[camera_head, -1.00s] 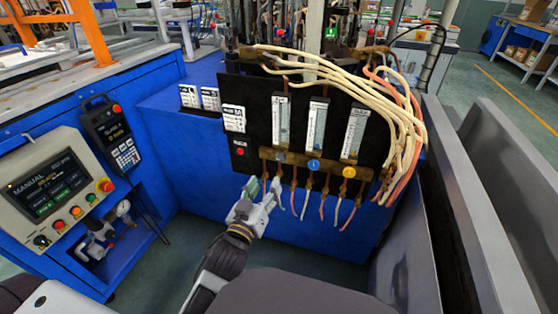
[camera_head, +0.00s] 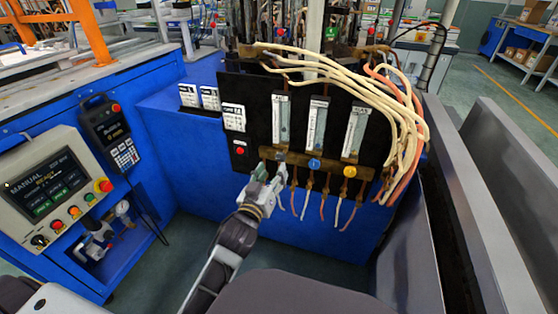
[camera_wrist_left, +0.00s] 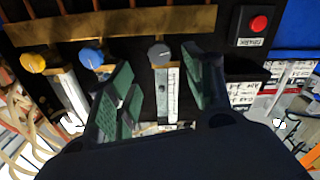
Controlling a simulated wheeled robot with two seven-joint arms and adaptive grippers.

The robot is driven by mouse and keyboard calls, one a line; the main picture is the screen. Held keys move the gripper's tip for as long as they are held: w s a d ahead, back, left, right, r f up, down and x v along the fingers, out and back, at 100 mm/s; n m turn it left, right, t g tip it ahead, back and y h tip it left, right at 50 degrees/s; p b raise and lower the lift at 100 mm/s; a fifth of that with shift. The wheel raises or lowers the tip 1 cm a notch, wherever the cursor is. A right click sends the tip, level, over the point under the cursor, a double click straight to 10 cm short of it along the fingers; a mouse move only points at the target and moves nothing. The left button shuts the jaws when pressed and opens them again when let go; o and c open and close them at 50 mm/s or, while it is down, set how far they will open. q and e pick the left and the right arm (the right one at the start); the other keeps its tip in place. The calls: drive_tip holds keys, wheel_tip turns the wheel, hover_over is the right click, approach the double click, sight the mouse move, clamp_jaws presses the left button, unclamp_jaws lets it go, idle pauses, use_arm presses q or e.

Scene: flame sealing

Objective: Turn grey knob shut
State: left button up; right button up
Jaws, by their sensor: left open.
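The grey knob (camera_wrist_left: 159,54) sits on the brass bar (camera_wrist_left: 115,24) of the black panel, in front of a glass flow tube. In the left wrist view it lies between the two green-padded fingers of my left gripper (camera_wrist_left: 158,92), which are open and apart from it. In the head view my left gripper (camera_head: 268,172) is at the left end of the brass bar and covers most of the grey knob. The blue knob (camera_head: 314,164) and yellow knob (camera_head: 349,171) sit further right on the same bar. My right gripper is not in view.
A red button (camera_head: 240,151) is on the panel left of the gripper. Thin hoses (camera_head: 322,203) hang below the bar, close to the gripper. Cream tubes (camera_head: 405,120) loop over the panel's right side. A control screen (camera_head: 46,187) stands at left.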

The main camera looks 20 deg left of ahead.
sight(280, 157)
use_arm(q)
drive_tip(key=shift+w, duration=1.4)
drive_tip(key=shift+w+b, duration=0.4)
drive_tip(key=shift+w, duration=0.4)
drive_tip(key=shift+w+d, duration=0.1)
drive_tip(key=shift+w, duration=0.5)
drive_tip(key=shift+w+b, duration=0.3)
drive_tip(key=shift+w, duration=0.5)
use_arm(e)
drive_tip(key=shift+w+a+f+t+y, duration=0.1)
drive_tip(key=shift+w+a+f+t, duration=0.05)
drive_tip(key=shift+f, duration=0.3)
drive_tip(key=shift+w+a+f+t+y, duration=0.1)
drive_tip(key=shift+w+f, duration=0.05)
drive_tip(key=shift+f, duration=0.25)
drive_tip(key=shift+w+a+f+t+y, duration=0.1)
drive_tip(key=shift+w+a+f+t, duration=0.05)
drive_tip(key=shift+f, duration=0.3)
use_arm(q)
drive_tip(key=shift+c, duration=0.4)
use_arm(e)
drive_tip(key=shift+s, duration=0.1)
use_arm(q)
drive_tip(key=c, duration=0.9)
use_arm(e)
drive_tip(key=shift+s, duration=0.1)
